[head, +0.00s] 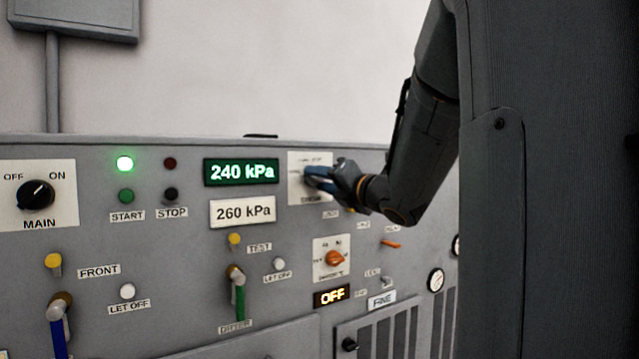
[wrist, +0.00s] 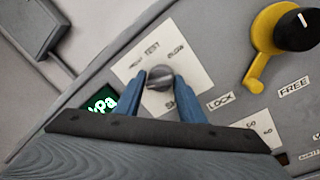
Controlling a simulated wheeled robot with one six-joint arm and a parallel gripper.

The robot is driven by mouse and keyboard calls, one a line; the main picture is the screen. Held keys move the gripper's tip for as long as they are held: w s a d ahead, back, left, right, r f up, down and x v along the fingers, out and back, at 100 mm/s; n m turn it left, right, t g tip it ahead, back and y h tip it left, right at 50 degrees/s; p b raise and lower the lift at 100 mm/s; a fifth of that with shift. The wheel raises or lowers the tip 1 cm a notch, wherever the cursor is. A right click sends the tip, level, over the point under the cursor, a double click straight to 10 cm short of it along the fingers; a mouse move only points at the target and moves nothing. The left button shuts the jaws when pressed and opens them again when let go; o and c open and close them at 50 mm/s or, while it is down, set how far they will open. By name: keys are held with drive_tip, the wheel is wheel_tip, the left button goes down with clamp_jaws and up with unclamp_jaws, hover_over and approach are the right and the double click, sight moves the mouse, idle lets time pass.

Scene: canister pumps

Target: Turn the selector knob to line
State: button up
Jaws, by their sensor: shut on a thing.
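The selector knob (wrist: 158,101) is a dark round knob on a white label plate (wrist: 196,75). The plate carries words at its corners; TEST is readable at the top, and others are small or partly covered. In the head view the plate (head: 318,157) is right of the green 240 kPa display, and the knob is mostly hidden by my gripper (head: 311,176). My gripper, with blue fingers, also shows in the wrist view (wrist: 160,77), one finger on each side of the knob, shut on it. I cannot tell which word the knob points to.
A yellow lever with a black knob (wrist: 297,29) stands near FREE and LOCK labels, right of the plate. An orange knob (head: 335,258) sits below the selector. The MAIN switch (head: 36,195) and green-handled lever (head: 239,293) are further left.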

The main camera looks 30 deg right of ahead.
drive_tip(key=shift+d+f, duration=0.1)
drive_tip(key=shift+f, duration=0.25)
drive_tip(key=o, duration=1)
drive_tip(key=shift+d, duration=0.1)
drive_tip(key=shift+c, duration=0.2)
drive_tip(key=shift+r, duration=0.1)
drive_tip(key=shift+s, duration=0.1)
drive_tip(key=s, duration=0.7)
drive_tip(key=shift+s+d+f+p, duration=0.25)
drive_tip(key=shift+d+f+p, duration=0.05)
drive_tip(key=shift+d, duration=0.05)
